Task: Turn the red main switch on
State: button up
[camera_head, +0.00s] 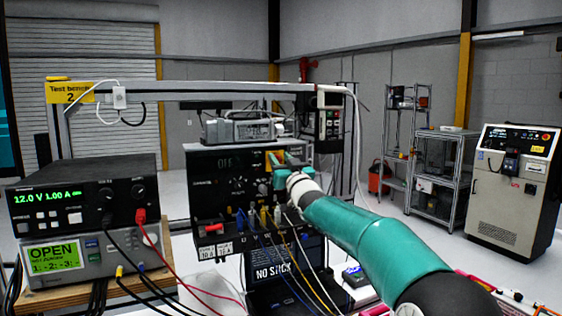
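The black test panel (205,165) stands on the bench in the middle of the head view, with a dial, small lettering and a row of sockets along its lower edge. A yellow plate (269,158) shows at its upper right. I cannot make out a red main switch for certain; my gripper covers part of the plate. My gripper (279,162), with teal fingers, is in front of this upper right part. Whether it touches anything, and whether its fingers are apart or closed, is too small to tell.
Two stacked instruments (82,205) stand at left, with red and black leads running from the upper one. Several coloured cables hang from the panel's sockets. A metal frame (210,91) spans above. Shelves and a cabinet (510,190) stand at right.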

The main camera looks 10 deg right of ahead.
grip_shut()
jog(key=shift+m+h, duration=0.4)
jog(key=shift+m, duration=0.3)
jog(key=m+h, duration=0.1)
jog(key=m, duration=0.1)
jog(key=m+h, duration=0.1)
jog(key=m, duration=0.2)
jog(key=shift+w+d+f+h, duration=0.1)
jog(key=shift+h, duration=0.3)
jog(key=m+h, duration=0.1)
jog(key=m, duration=0.2)
jog(key=m+g+h, duration=0.1)
jog(key=m, duration=0.2)
jog(key=shift+d+f+m+h, duration=0.1)
jog(key=shift+d+m+h, duration=0.1)
jog(key=shift+m+h, duration=0.1)
jog(key=shift+d+f+m+g+h, duration=0.1)
jog(key=shift+m+g+h, duration=0.35)
jog(key=shift+m, duration=0.95)
jog(key=shift+a+f+m+g+h, duration=0.15)
jog(key=shift+m+g, duration=0.45)
jog(key=shift+m, duration=0.8)
jog(key=shift+d+f+m+g+h, duration=0.15)
jog(key=shift+m+g+h, duration=0.3)
jog(key=shift+m, duration=0.95)
jog(key=shift+m+g+y, duration=0.25)
jog(key=shift+m+g, duration=0.05)
jog(key=shift+m, duration=0.3)
